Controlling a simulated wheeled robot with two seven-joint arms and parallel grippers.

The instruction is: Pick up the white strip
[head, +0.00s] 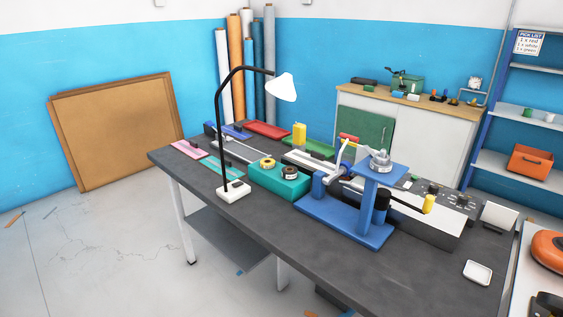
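A long thin pale strip (254,149) lies on the dark workbench (330,262), behind the lamp and near the teal block. It looks light grey or white; at this size I cannot be sure that it is the white strip. Another pale, flat length (309,164) lies farther right, partly hidden by the blue press. Neither of my grippers is in view.
A black lamp (219,120) with a white base, a teal block (275,182) holding rolls, and a blue press (345,220) crowd the bench. The bench's front middle is clear. Brown boards (115,130) lean on the wall.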

